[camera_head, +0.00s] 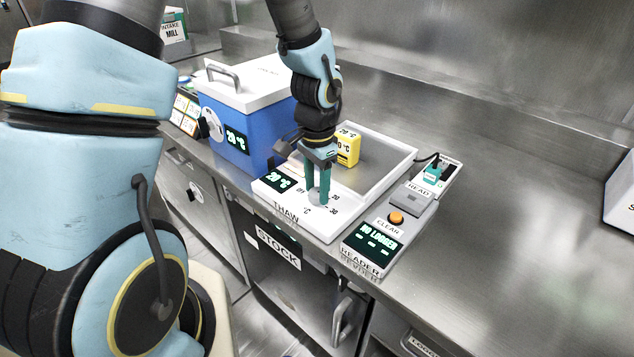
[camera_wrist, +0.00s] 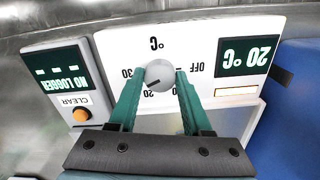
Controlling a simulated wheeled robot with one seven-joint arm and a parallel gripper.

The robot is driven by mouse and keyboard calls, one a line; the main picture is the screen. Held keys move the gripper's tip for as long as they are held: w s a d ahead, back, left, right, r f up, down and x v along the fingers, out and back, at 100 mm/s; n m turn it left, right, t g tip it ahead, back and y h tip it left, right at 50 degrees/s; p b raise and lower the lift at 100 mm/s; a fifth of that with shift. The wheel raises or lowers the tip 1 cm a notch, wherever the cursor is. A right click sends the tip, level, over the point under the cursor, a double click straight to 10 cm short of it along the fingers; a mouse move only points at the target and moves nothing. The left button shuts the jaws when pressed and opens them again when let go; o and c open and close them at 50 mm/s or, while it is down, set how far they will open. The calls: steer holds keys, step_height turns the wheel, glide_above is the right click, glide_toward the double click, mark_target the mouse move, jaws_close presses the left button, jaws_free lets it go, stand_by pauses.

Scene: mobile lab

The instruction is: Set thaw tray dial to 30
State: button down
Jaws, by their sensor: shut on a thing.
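The thaw tray (camera_head: 325,225) is a white unit on the steel counter, with a shallow metal pan behind its control panel. Its display (camera_head: 279,181) reads 20 °C, and the display (camera_wrist: 248,56) shows upside down in the wrist view. The round grey dial (camera_wrist: 160,70) sits among the marks OFF, 20 and 30; one mark is partly hidden by a finger. A dark pointer line on the dial points to the lower left in the wrist view, near 20. My gripper (camera_wrist: 158,82) is shut on the dial, one green finger on each side; it also shows in the head view (camera_head: 319,198).
A blue box (camera_head: 240,140) with a white lid and a 20 °C display stands left of the tray. A yellow block (camera_head: 347,150) sits in the tray's pan. The reader (camera_head: 372,250), showing NO LOGGER, lies close on the right.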

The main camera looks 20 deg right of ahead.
mark_target(317, 192)
steer(key=shift+m+p, duration=0.85)
steer(key=shift+m, duration=1.35)
steer(key=shift+c, duration=1.7)
jaws_free()
steer(key=shift+w, duration=0.1)
step_height(317, 192, up, 11)
steer(key=shift+f, duration=0.1)
